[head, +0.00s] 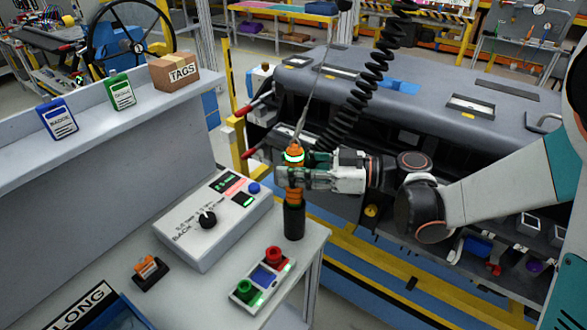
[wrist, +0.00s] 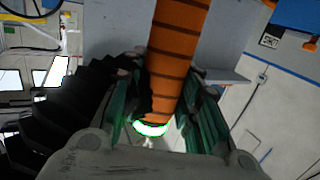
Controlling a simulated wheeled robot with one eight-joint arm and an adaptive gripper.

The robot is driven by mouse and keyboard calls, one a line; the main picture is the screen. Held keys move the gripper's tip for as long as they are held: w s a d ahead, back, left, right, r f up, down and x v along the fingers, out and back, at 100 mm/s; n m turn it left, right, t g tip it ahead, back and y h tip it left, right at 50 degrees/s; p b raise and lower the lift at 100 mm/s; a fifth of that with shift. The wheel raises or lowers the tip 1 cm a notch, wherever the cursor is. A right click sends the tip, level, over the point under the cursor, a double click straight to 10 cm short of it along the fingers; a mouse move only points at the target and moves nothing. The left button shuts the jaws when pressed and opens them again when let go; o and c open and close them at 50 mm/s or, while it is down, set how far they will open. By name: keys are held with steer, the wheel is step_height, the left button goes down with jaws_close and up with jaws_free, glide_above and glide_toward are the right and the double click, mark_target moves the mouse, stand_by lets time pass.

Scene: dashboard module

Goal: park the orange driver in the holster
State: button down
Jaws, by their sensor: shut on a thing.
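The orange driver (head: 293,194) stands about upright, with a lit green ring near its top. My gripper (head: 291,175) is shut around its body from the right. In the wrist view the ribbed orange driver (wrist: 180,45) lies between both fingers of my gripper (wrist: 160,105), with the green ring close to the palm. A black upright cylinder (head: 294,221), which looks like the holster, stands at the table's right corner. The driver's lower end meets its top, lined up with it. I cannot tell how deep the driver sits, and its tip is hidden.
A grey control box (head: 213,220) with a knob stands left of the cylinder. A button box (head: 262,277) with red and green buttons is in front. A black coiled hose (head: 365,90) hangs behind the driver. The large grey dashboard module (head: 420,85) lies behind my arm.

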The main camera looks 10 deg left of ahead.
steer(key=shift+f, duration=0.1)
stand_by(0.4)
steer(key=c, duration=1.1)
jaws_free()
steer(key=d+r, duration=0.1)
steer(key=d, duration=1.1)
steer(key=s+d+m+t+h, duration=0.2)
steer(key=s+d+m+h, duration=0.2)
steer(key=d+m+h, duration=0.1)
steer(key=s+d+f+m+t+h, duration=0.1)
steer(key=s+d+m+t+h, duration=0.2)
steer(key=s+d+m+h, duration=0.2)
steer(key=s+d+f+m+t+h, duration=0.1)
steer(key=s+d+m+t+h, duration=0.1)
steer(key=s+d+m+h, duration=0.3)
steer(key=shift+s+d+f+m+t+h, duration=0.15)
steer(key=shift+d+m+h, duration=0.35)
steer(key=shift+d+m, duration=0.5)
steer(key=shift+d+r+m+t+h, duration=0.1)
steer(key=shift+d+m+t+h, duration=0.15)
steer(key=shift+d+m+h, duration=0.65)
